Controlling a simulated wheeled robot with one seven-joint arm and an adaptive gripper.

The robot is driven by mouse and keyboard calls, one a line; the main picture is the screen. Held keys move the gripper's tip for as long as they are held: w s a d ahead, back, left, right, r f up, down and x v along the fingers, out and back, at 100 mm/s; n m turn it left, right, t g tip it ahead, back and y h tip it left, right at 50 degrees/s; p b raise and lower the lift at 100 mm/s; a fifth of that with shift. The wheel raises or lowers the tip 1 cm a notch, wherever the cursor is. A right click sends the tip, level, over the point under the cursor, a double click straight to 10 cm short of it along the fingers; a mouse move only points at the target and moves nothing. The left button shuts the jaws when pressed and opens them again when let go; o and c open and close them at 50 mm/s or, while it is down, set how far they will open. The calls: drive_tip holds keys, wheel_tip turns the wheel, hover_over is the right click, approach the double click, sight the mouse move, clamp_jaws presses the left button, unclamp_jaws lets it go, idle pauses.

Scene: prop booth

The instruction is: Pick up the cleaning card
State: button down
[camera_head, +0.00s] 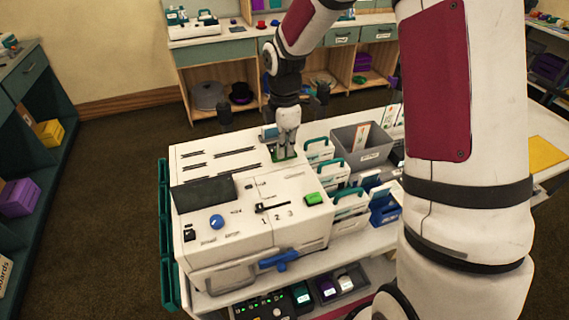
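My gripper (286,148) points down over the back right corner of the white machine (255,236). Its fingers look close together, but they are too small to tell whether they are open or shut. A small flat green piece (282,157) shows at the fingertips, partly hidden by them; I cannot tell whether it is gripped or lies on the machine. A small blue-and-white item (269,133) is just left of the fingers. Upright cards (361,137) stand in a grey bin (375,157) to the right. No card can be clearly read as the cleaning card.
White caddies with green handles (319,150) stand close to the right of my gripper. The machine has a blue knob (217,222), a green button (313,198) and a blue lever (279,260). A yellow sheet (545,153) lies far right. Shelves line the back and left.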

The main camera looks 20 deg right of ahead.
drive_tip(key=shift+r, duration=0.1)
idle(0.3)
wheel_tip(320, 180, up, 18)
drive_tip(key=b, duration=0.1)
drive_tip(key=shift+b, duration=0.35)
drive_tip(key=shift+f, duration=0.2)
idle(0.3)
wheel_tip(320, 180, down, 7)
idle(1.1)
drive_tip(key=shift+f, duration=0.5)
idle(0.5)
drive_tip(key=shift+f, duration=1.1)
idle(1.0)
